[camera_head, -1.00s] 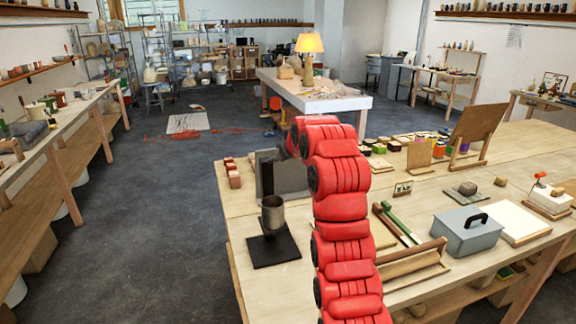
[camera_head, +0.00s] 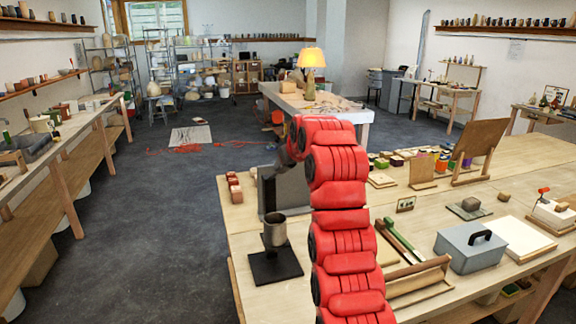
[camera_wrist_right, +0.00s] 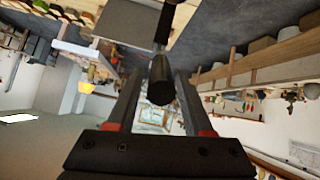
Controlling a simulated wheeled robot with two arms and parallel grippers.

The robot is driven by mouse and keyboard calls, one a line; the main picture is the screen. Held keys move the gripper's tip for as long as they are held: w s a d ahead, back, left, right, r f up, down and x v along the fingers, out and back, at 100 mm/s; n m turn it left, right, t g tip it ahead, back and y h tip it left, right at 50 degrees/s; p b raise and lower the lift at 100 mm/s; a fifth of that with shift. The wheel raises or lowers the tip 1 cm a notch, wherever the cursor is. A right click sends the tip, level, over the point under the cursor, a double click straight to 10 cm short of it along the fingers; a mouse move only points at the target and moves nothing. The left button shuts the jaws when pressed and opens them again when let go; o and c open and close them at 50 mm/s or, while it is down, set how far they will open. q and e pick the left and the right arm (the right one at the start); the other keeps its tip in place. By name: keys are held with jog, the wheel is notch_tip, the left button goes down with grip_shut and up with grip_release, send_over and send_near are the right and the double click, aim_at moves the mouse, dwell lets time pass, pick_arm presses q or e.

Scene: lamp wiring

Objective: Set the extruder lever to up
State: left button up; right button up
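The extruder is a grey upright box (camera_head: 291,190) with a dark front, on the left end of the near wooden table. A metal cup (camera_head: 274,231) stands in front of it on a black base plate (camera_head: 275,265). In the right wrist view, a black rounded handle (camera_wrist_right: 161,84) on a dark rod, seemingly the extruder lever, lies between my right fingers. My right gripper (camera_wrist_right: 160,75) looks open around it, with narrow gaps at the sides. In the head view my red right arm largely hides this gripper and the lever. My left gripper is not in view.
On the table right of my arm are a green-handled tool (camera_head: 404,240), a wooden tray (camera_head: 418,280), a grey toolbox (camera_head: 470,247) and a leaning board (camera_head: 479,130). Small reddish blocks (camera_head: 234,188) lie left of the extruder. Floor at left is open.

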jog(key=shift+o, duration=0.4)
jog(key=shift+w+f, duration=0.1)
jog(key=shift+f, duration=0.05)
jog(key=p+v, duration=0.1)
jog(key=v, duration=1.6)
jog(key=shift+s, duration=0.2)
